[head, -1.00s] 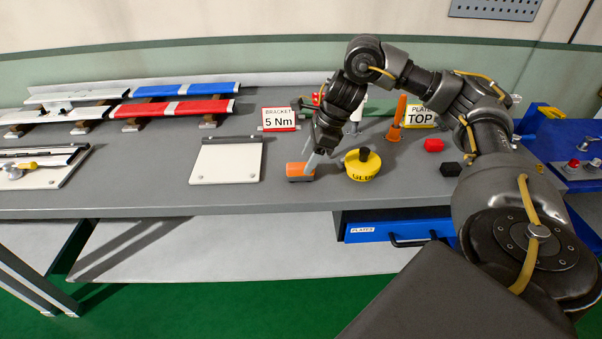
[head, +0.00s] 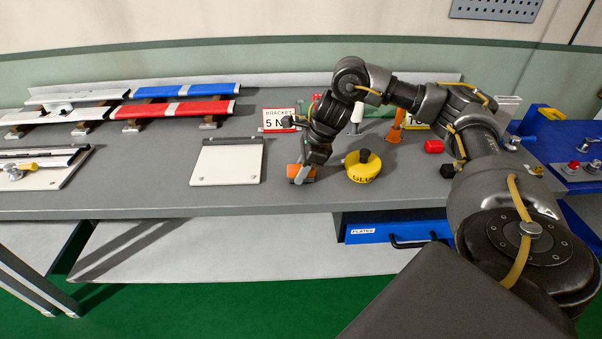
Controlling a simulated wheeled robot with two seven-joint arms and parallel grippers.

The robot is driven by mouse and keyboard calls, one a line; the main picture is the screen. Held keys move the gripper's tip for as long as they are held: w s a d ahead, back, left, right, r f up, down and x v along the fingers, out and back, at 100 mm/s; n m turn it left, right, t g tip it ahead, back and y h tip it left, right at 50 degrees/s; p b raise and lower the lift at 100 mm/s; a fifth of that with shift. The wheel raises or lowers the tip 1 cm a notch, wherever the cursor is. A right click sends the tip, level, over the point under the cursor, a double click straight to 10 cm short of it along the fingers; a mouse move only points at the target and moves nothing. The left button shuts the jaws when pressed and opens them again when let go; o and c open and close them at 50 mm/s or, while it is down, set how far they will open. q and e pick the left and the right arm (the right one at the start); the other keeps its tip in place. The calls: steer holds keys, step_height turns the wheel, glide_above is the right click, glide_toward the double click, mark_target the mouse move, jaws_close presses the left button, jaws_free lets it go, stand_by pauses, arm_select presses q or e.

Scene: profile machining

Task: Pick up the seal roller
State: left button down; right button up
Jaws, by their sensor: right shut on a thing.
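The seal roller, which I take to be the small orange piece (head: 310,175), is at the front of the grey bench, left of the yellow round pot. My right gripper (head: 301,177) reaches down onto it from above and is shut on it, with the grey fingers covering its middle. Orange shows on both sides of the fingers. I cannot tell whether it still touches the bench. My left gripper is not in view.
A yellow round pot (head: 363,172) with a dark knob stands close to the right. A white plate (head: 226,165) lies to the left. The "5 Nm" bracket sign (head: 277,121) stands behind. Red (head: 433,146) and black (head: 447,171) blocks lie farther right.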

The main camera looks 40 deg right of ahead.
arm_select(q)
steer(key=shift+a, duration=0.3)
arm_select(e)
steer(key=shift+r, duration=0.1)
